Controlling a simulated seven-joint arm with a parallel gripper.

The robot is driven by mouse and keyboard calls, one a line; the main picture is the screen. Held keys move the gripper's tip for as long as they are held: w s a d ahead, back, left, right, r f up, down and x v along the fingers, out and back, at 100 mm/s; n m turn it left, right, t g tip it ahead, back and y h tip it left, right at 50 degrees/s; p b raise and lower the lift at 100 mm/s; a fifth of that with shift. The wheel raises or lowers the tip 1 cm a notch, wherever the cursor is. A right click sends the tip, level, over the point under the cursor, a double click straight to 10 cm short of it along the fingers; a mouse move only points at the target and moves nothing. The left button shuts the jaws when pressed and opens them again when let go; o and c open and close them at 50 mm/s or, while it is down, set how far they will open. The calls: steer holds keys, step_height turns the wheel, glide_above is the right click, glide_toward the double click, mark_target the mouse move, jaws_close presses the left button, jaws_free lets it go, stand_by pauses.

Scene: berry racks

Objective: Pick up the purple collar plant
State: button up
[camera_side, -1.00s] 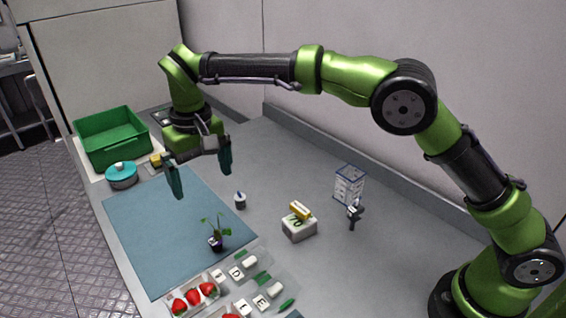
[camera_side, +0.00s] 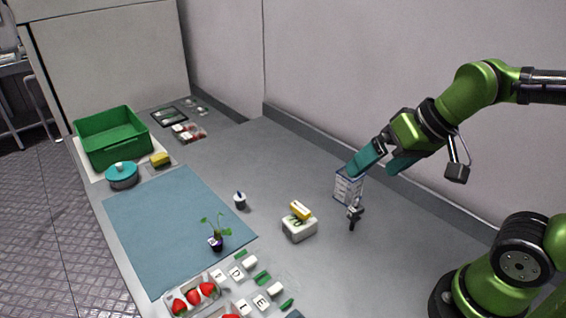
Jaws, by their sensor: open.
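The purple collar plant (camera_side: 215,240) is a small green-leaved seedling in a dark pot with a purple band. It stands upright on the blue-grey mat (camera_side: 160,225), near the mat's right front edge. My gripper (camera_side: 370,162) is open, with teal fingers, at the right, far from the plant. Its fingers are close to the blue-and-white box (camera_side: 348,186) and partly cover the top of it. I cannot tell whether they touch it.
A green crate (camera_side: 112,137), a teal lidded pot (camera_side: 122,175) and a yellow sponge (camera_side: 160,160) are at the back left. A small white-and-dark pot (camera_side: 240,200) and a white block with a yellow piece (camera_side: 299,228) stand right of the mat. Strawberries (camera_side: 193,296) and letter tiles lie in front.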

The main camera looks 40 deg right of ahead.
steer(key=shift+s+d+r+m+t, duration=0.3)
steer(key=shift+s+d+r+t, duration=0.1)
steer(key=shift+s+d+r, duration=0.2)
steer(key=shift+c, duration=0.8)
steer(key=shift+d+r, duration=0.1)
steer(key=shift+d, duration=0.05)
steer(key=shift+c, duration=1.2)
steer(key=c, duration=0.4)
